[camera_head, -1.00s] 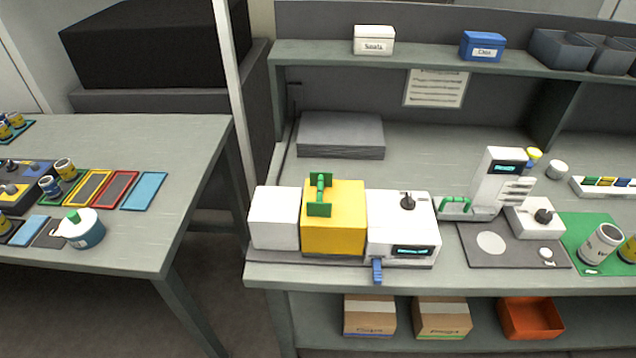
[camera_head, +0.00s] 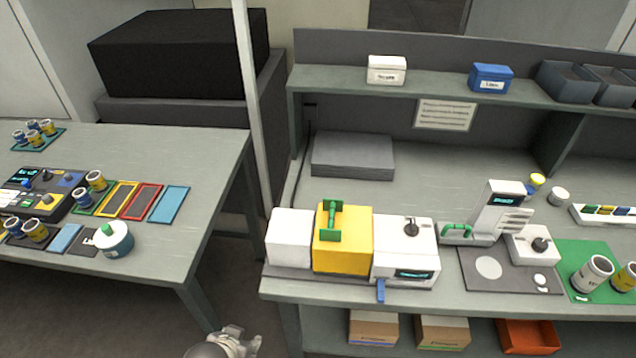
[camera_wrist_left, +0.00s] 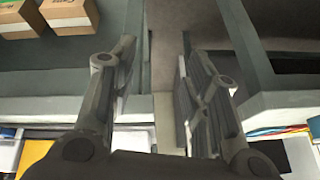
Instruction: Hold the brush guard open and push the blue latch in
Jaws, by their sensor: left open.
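The blue latch (camera_head: 381,290) sticks out at the front of a white unit (camera_head: 405,262) with a dark knob and a small display. Beside it is a yellow housing (camera_head: 350,255) with a green handle (camera_head: 331,220) on top; I cannot tell for sure which part is the brush guard. My left gripper (camera_head: 240,338) shows at the bottom edge of the head view, low in the gap between the two tables and apart from the machine. In the left wrist view its fingers (camera_wrist_left: 158,55) are spread and empty. My right gripper is not in view.
A second table (camera_head: 195,250) stands at the left with cups, coloured trays and a white-lidded pot (camera_head: 115,238). A white post (camera_head: 250,90) rises between the tables. A scale-like device (camera_head: 500,210) stands right of the machine. Cardboard boxes (camera_head: 373,330) sit below the bench.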

